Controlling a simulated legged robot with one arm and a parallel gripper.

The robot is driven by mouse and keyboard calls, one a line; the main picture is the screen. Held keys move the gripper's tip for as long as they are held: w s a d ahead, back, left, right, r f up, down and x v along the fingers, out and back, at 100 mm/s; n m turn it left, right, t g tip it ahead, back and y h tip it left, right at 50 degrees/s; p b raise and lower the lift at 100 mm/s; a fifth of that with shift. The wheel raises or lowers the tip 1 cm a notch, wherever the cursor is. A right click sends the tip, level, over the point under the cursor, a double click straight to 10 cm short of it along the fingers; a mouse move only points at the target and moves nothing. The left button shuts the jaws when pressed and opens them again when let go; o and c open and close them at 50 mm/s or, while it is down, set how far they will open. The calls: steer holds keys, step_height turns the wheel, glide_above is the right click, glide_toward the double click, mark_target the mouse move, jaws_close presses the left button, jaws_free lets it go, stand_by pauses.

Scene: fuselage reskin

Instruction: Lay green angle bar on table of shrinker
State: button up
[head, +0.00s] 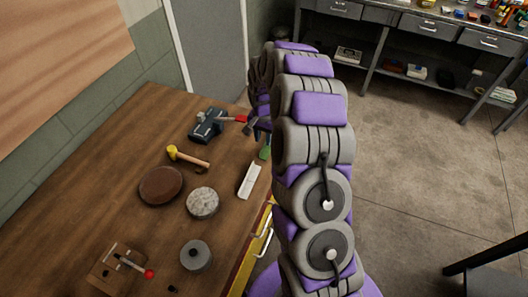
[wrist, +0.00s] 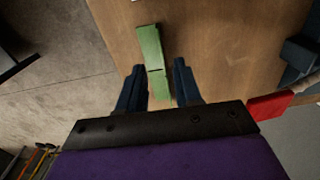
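The green angle bar (wrist: 151,50) is in the wrist view, over the wooden table near its edge. Its near end lies between the two fingers of my gripper (wrist: 158,84), with a gap on each side. My gripper is open and does not grip the bar. In the head view a small green part of the bar (head: 265,152) shows beside my arm; the rest is hidden. A dark machine (head: 207,126) with a red-ended lever stands on the table left of my gripper. I cannot tell whether it or the smaller red-knobbed device (head: 118,268) is the shrinker.
On the wooden table (head: 100,150) lie a yellow-headed mallet (head: 187,157), a brown disc (head: 161,185), a grey round pad (head: 202,202), a pale block (head: 249,181) and a grey cylinder (head: 196,256). A red part (wrist: 268,105) is close right of my gripper. Floor is open at right.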

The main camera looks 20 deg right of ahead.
mark_target(266, 151)
steer(key=f, duration=0.2)
steer(key=f+b, duration=0.1)
steer(key=f, duration=0.2)
steer(key=shift+a, duration=0.2)
steer(key=shift+r, duration=0.1)
jaws_close()
